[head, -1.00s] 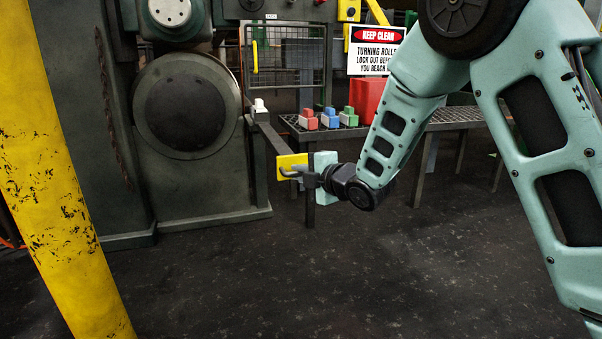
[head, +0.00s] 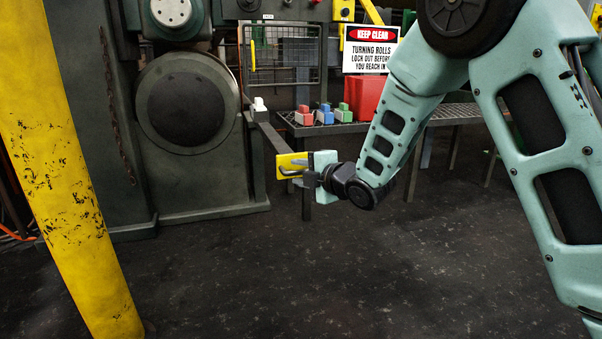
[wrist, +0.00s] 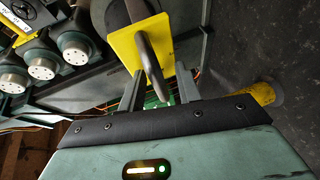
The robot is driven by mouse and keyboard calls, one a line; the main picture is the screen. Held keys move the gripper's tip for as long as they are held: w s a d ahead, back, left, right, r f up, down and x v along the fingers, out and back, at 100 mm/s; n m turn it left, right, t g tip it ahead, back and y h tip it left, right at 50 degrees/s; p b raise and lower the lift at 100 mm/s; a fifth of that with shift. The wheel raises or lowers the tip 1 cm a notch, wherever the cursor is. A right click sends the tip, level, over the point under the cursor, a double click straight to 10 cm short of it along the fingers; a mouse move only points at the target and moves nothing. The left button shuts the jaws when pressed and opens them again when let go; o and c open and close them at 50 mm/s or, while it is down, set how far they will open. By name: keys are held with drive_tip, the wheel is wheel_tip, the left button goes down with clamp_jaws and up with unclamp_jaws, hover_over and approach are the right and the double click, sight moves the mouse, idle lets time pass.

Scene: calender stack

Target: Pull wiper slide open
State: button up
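The wiper slide is a dark bar (head: 267,135) that sticks out from the machine's side. It ends in a yellow plate (head: 285,160) with a grey handle. In the wrist view, the yellow plate (wrist: 128,45) and its curved handle (wrist: 146,50) are close in front of my gripper (wrist: 160,71). My two fingers stand apart, one on each side of the handle, with gaps visible. In the head view, my gripper (head: 303,172) is at the handle; the finger contact is too small to tell there.
A dark machine with a large roll (head: 187,105) stands at left. A grated table (head: 440,118) with coloured blocks (head: 325,116) and a red box (head: 365,98) is behind my arm. A yellow post (head: 75,200) stands near at left. The floor (head: 300,280) in front is clear.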

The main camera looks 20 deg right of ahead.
drive_tip(key=shift+s, duration=0.15)
drive_tip(key=b+v, duration=0.8)
drive_tip(key=v, duration=0.9)
drive_tip(key=shift+d, duration=0.15)
drive_tip(key=shift+s, duration=0.1)
